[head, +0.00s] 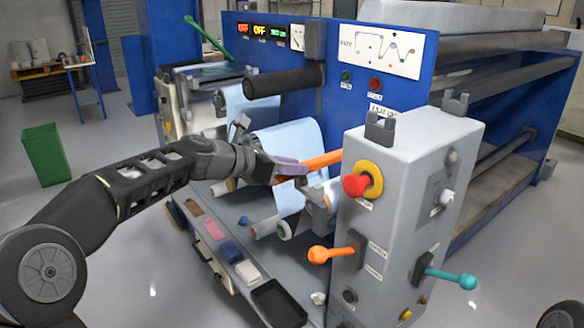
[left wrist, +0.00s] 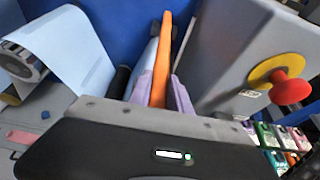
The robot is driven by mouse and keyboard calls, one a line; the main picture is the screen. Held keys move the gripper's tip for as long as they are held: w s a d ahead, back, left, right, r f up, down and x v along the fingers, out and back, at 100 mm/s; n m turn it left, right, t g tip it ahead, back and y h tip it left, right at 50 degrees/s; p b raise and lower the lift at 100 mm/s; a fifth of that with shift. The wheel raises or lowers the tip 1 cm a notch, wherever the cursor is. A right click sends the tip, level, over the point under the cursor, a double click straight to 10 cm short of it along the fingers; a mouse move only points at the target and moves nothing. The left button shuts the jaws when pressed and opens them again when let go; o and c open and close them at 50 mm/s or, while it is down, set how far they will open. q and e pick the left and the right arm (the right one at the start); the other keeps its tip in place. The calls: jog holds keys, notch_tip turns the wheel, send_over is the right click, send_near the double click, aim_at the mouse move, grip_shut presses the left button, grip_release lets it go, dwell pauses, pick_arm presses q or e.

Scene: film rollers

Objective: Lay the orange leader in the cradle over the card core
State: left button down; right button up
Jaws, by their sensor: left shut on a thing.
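My left gripper (head: 290,168) is shut on the orange leader (head: 322,161), a long straight orange bar. It holds the leader above the blue film, with the far end pointing right toward the grey control cabinet. In the left wrist view the leader (left wrist: 160,70) stands between the two purple fingers (left wrist: 158,88). A pale roller with a light tan end (head: 264,231), perhaps the card core, lies below the gripper. A grey bracket (head: 318,198), possibly part of the cradle, stands beside the cabinet below the leader; I cannot tell for sure. My right gripper is out of view.
The grey cabinet (head: 400,200) with a red knob (head: 355,186) and an orange-handled lever (head: 318,255) stands close on the right. Pale blue film (head: 290,145) hangs behind the gripper. Coloured blocks (head: 231,250) and a black tray (head: 279,303) lie on the front ledge.

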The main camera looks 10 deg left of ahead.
aim_at(293, 179)
pick_arm(q)
jog(key=shift+r, duration=0.1)
dwell(0.3)
jog(key=shift+r+p, duration=0.1)
jog(key=shift+p, duration=0.25)
jog(key=shift+f, duration=0.2)
jog(key=shift+f+b, duration=0.7)
jog(key=shift+f, duration=0.2)
jog(key=shift+f+b, duration=0.6)
jog(key=shift+f, duration=0.3)
